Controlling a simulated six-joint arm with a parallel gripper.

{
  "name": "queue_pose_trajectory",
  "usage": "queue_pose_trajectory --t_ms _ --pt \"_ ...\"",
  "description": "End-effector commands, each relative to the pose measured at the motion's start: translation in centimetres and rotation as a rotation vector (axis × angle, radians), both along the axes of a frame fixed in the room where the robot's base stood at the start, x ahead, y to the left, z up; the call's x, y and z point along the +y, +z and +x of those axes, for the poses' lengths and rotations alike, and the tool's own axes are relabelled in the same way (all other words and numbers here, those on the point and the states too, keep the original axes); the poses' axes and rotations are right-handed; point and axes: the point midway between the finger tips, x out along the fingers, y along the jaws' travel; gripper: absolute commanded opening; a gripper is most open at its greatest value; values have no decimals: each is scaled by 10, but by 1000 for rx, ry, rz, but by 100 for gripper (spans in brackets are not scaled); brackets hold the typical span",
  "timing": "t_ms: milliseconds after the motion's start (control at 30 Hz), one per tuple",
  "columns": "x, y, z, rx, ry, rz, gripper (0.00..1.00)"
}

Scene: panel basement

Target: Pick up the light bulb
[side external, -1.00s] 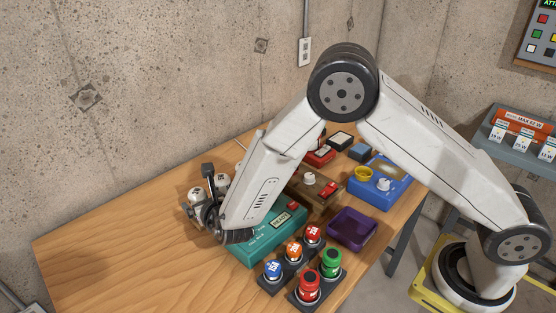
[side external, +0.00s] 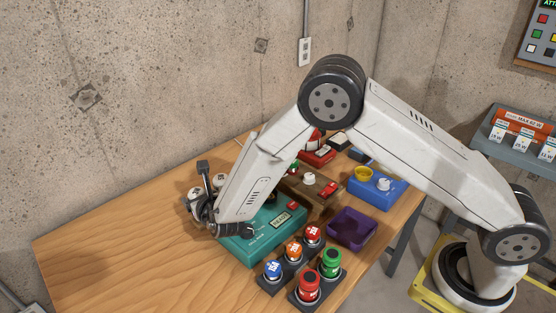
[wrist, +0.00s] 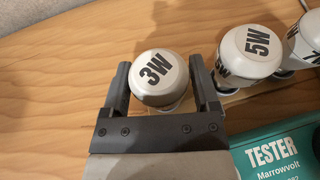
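A white, round light bulb marked 3W (wrist: 158,82) stands between the fingers of my gripper (wrist: 159,68) in the wrist view. The gripper is open, with one dark finger on each side of the bulb. A small gap shows at the left finger; contact at the right finger is unclear. A bulb marked 5W (wrist: 258,46) stands to the right, and a third white bulb (wrist: 308,35) is cut off at the right edge. In the side view my gripper (side external: 196,189) is low over the table, around a white bulb (side external: 195,193), partly hidden by my wrist.
A teal tester box (side external: 262,238) lies right beside my wrist. A purple tray (side external: 352,228), a brown box (side external: 325,200) and a blue box (side external: 377,190) stand to the right. The wooden table's left part (side external: 110,255) is clear.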

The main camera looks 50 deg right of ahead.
Motion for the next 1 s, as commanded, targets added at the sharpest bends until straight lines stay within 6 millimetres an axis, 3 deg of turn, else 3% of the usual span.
queue_pose_trajectory --t_ms 33,200,667,1000 --pt "0 0 0 0 0 0 59" --pt "0 0 0 -1 0 0 9" --pt "0 7 0 -1 0 1 8" --pt "-1 38 -5 -2 1 1 8"
